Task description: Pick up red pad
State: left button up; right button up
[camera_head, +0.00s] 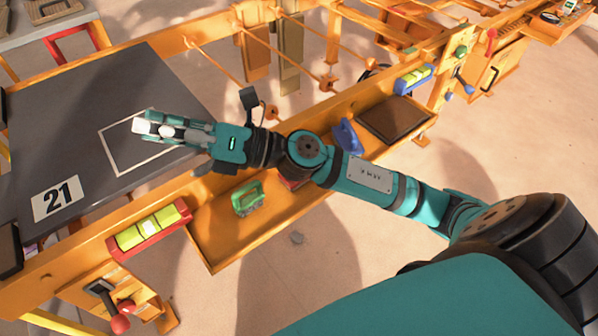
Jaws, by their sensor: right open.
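A small red piece (291,184), which looks like the red pad, lies in the orange tray (215,245), mostly hidden under my right arm. A green pad (247,199) lies to its left in the tray, and a blue pad (346,136) lies to its right. My right gripper (150,129) is open, over the dark board and the white outlined square, well to the left of the red piece. It has pale fingertips, and I see nothing clearly held between them. My left gripper is not in view.
The dark board (100,90) bears a white "21" label (59,199). A red holder with yellow blocks (150,230) sits on the orange front rail. A red-knobbed lever (120,322) is at bottom left. A brown panel (395,119) lies right of the blue pad.

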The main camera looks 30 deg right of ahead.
jog(key=d+f+n+g+h, duration=0.4)
jog(key=f+n+g+h, duration=0.3)
jog(key=f+n+g, duration=0.5)
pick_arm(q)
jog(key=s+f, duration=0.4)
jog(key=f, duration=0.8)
pick_arm(e)
jog(key=w+d+f+n+t+h, duration=0.15)
jog(key=d+h, duration=0.45)
jog(key=d, duration=0.6)
jog(key=w+d+n+t+h, duration=0.15)
jog(key=d+h, duration=0.35)
jog(key=d, duration=0.7)
jog(key=shift+n+h, duration=0.3)
jog(key=x, duration=0.4)
jog(key=b+x, duration=0.1)
jog(key=x, duration=0.2)
jog(key=s+d+x, duration=0.1)
jog(key=x, duration=0.3)
jog(key=shift+f, duration=0.4)
jog(key=x, duration=0.5)
jog(key=shift+w+d+f+b, duration=0.1)
jog(key=shift+w+f+b, duration=0.1)
jog(key=shift+b, duration=0.2)
jog(key=shift+f, duration=0.2)
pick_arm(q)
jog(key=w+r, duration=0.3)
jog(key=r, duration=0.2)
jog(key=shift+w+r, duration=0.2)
